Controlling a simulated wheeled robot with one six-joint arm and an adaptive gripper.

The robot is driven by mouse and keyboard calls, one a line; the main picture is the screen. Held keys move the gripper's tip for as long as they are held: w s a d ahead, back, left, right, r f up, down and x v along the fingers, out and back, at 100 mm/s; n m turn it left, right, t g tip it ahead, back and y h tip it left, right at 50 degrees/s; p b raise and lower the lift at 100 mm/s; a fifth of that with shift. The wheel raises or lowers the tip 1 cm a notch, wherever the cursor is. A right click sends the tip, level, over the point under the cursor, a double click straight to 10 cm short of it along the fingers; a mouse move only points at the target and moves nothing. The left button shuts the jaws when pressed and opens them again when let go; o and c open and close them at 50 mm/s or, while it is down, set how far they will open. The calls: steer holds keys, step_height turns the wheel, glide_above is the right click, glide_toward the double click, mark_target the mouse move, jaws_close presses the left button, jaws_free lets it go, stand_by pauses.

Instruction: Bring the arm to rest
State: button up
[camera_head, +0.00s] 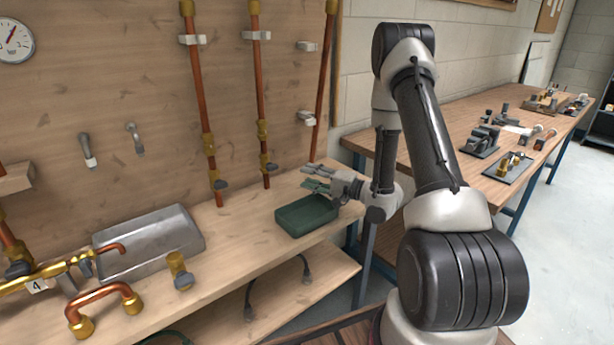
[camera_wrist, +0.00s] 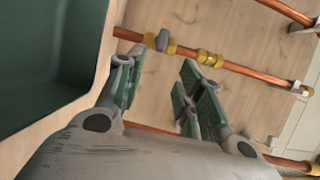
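My gripper (camera_head: 318,181) is above the green bin (camera_head: 304,217) at the right end of the booth's wooden shelf. In the wrist view my gripper (camera_wrist: 155,90) has its green-padded fingers spread apart with nothing between them. The green bin (camera_wrist: 50,60) fills the upper left of that view, beside the fingers. My arm is bent, with its upper part raised and the forearm hanging down toward the gripper.
A metal tray (camera_head: 150,245), a brass fitting (camera_head: 179,270) and a copper bend (camera_head: 104,302) lie on the shelf. Vertical copper pipes (camera_head: 200,100) run up the panel behind. A workbench (camera_head: 520,200) with tools stands to the right.

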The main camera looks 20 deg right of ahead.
steer(key=w+d+r+n+g+h, duration=0.1)
steer(key=d+r+n+h, duration=0.1)
steer(key=r+h, duration=0.15)
steer(key=w+d+r+n+g+h, duration=0.1)
steer(key=w+d+r+n+h, duration=0.15)
steer(key=r, duration=0.25)
steer(key=s+d+r+n+g+h, duration=0.1)
steer(key=s+d+r+n+h, duration=0.1)
steer(key=s+d+r+h, duration=0.45)
steer(key=s+a+r+n+g, duration=0.1)
steer(key=s+a+r+g, duration=0.1)
steer(key=s, duration=0.8)
steer(key=s+a+r+n+g, duration=0.1)
steer(key=s+a+r+g, duration=0.1)
steer(key=s, duration=0.9)
steer(key=s+a+r+n+g, duration=0.1)
steer(key=s+a+r+g, duration=0.1)
steer(key=s, duration=0.9)
steer(key=shift+r+g+y, duration=0.3)
steer(key=shift+r+y, duration=0.15)
steer(key=shift+r, duration=0.15)
